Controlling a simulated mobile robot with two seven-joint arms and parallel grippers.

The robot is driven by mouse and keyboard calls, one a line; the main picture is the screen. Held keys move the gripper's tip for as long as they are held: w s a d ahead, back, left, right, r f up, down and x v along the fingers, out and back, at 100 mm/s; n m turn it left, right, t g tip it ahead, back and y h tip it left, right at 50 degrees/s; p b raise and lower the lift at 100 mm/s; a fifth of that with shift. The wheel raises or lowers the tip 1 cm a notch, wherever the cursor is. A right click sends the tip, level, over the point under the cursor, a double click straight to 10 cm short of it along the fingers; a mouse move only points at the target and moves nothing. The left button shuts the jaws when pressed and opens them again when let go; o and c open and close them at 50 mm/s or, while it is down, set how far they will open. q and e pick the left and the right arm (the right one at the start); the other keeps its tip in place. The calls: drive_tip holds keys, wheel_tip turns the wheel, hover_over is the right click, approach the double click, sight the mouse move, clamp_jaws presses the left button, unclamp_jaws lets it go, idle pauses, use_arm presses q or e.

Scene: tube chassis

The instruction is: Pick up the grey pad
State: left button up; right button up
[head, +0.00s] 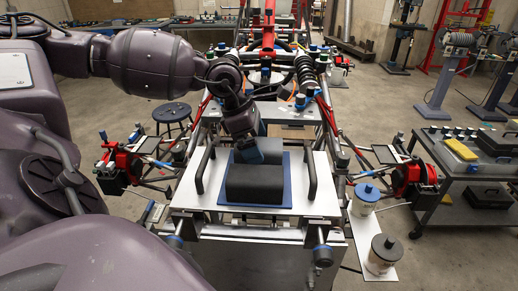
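The dark grey pad (254,185) lies on a blue mat (285,200) on a white board in the middle of the head view. It looks like a thick padded block with a lower front part and a raised back part. My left arm comes in from the left and bends down over the pad. My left gripper (252,153) is at the middle of the pad's back part, close to or touching it. Its fingers are too dark and small to make out, so I cannot tell whether they hold the pad. My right gripper is not in view.
Black handles (311,174) stand on the left and right of the white board (320,205). A tube chassis with red wheel hubs lies behind and beside it. Two lidded jars (384,254) stand at right. A tool cart (480,165) is further right.

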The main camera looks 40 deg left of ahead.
use_arm(q)
drive_tip(key=shift+x, duration=1.15)
drive_tip(key=shift+f, duration=0.15)
drive_tip(key=c, duration=0.9)
